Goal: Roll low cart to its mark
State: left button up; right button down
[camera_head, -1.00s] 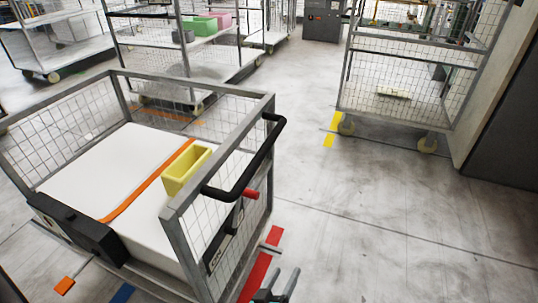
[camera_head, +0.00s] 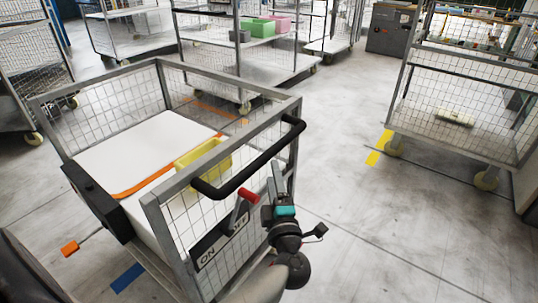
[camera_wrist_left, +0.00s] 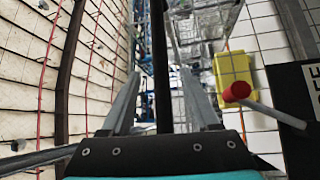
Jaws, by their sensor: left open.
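The low cart (camera_head: 222,122) is a grey frame with mesh sides at the left of the head view. It carries a white slab (camera_head: 110,165) with an orange strap and a yellow bin (camera_head: 212,160). Its black push handle (camera_head: 240,178) sticks out on the near right side. A red-knobbed lever (camera_head: 248,195) is below it. My left gripper (camera_head: 281,178) is open near the handle, fingers up. In the left wrist view a dark bar (camera_wrist_left: 160,60) runs between the open fingers; contact cannot be told. The right gripper is out of view.
Floor marks show: blue (camera_head: 127,277), orange (camera_head: 70,248) and yellow (camera_head: 378,147). Which is the cart's mark cannot be told. A tall mesh cart (camera_head: 455,150) stands at right, a shelf cart (camera_head: 250,65) behind. Floor (camera_head: 340,200) between is clear.

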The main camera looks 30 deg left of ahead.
aim_at(269, 153)
pick_arm(q)
jog(key=b+x, duration=0.1)
jog(key=x, duration=0.6)
jog(key=shift+w+a, duration=0.1)
jog(key=shift+w, duration=0.1)
jog(key=shift+w+a+r, duration=0.1)
jog(key=shift+w+a, duration=0.2)
jog(key=shift+w, duration=0.05)
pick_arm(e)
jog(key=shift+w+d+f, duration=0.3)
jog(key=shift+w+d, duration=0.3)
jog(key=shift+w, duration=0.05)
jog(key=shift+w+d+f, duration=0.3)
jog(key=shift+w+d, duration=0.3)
pick_arm(q)
jog(key=c, duration=0.4)
grip_shut()
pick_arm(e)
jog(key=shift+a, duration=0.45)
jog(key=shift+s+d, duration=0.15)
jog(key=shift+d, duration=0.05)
